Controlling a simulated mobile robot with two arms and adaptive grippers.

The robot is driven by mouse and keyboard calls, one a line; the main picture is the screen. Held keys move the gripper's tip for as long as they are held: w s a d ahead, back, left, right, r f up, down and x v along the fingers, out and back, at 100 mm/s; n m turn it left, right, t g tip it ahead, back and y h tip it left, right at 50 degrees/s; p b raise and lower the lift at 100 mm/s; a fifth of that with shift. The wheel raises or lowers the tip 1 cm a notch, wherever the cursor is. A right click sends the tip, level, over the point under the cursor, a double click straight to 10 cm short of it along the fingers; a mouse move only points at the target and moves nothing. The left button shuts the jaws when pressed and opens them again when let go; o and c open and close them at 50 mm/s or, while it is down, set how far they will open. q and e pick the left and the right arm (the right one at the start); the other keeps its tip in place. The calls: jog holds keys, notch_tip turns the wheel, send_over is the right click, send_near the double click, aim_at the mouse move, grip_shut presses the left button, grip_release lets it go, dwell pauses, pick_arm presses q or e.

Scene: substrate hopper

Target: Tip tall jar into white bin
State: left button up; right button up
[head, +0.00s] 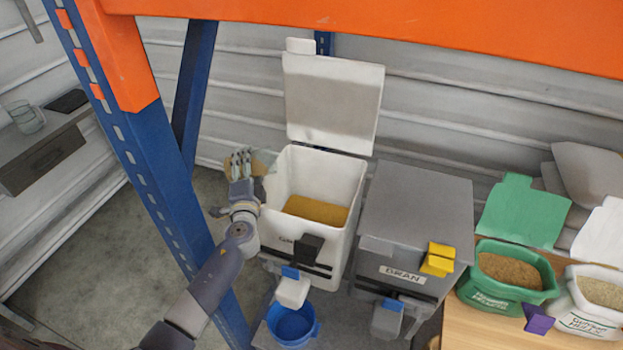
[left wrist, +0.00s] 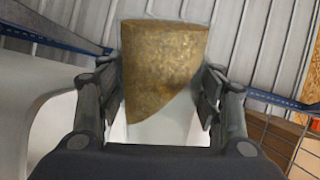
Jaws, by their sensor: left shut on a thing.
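My left gripper (head: 243,164) is shut on the tall jar (head: 264,164), a clear vessel, beside the upper left rim of the white bin (head: 340,170). In the left wrist view the jar (left wrist: 165,60) stands between the fingers of my left gripper (left wrist: 165,100). It is part full of golden-brown grain with a slanted edge, so the jar looks tilted. The white bin is open with its lid raised at the back, and golden grain lies inside. No falling grain shows. My right gripper is not in view.
A closed grey bin (head: 415,205) labelled BRAN stands right of the white bin. A blue bucket (head: 291,325) sits below the white bin's front. A blue rack post (head: 150,170) rises close left of my arm.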

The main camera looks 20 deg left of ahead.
pick_arm(q)
jog(key=shift+w+d+f+m, duration=0.15)
jog(key=shift+d+f+m, duration=0.05)
jog(key=shift+m, duration=0.7)
jog(key=m, duration=0.1)
jog(key=m+p, duration=0.1)
jog(key=r, duration=0.1)
jog(key=shift+w+d+m+p, duration=0.25)
jog(key=shift+d+m+p, duration=0.1)
jog(key=shift+m+p, duration=0.05)
jog(key=shift+d+r+m+p, duration=0.2)
jog(key=shift+r+m+p, duration=0.05)
jog(key=shift+m+p, duration=0.15)
jog(key=shift+w+d+r+m+p, duration=0.15)
jog(key=shift+d+m+p, duration=0.2)
jog(key=shift+m, duration=0.35)
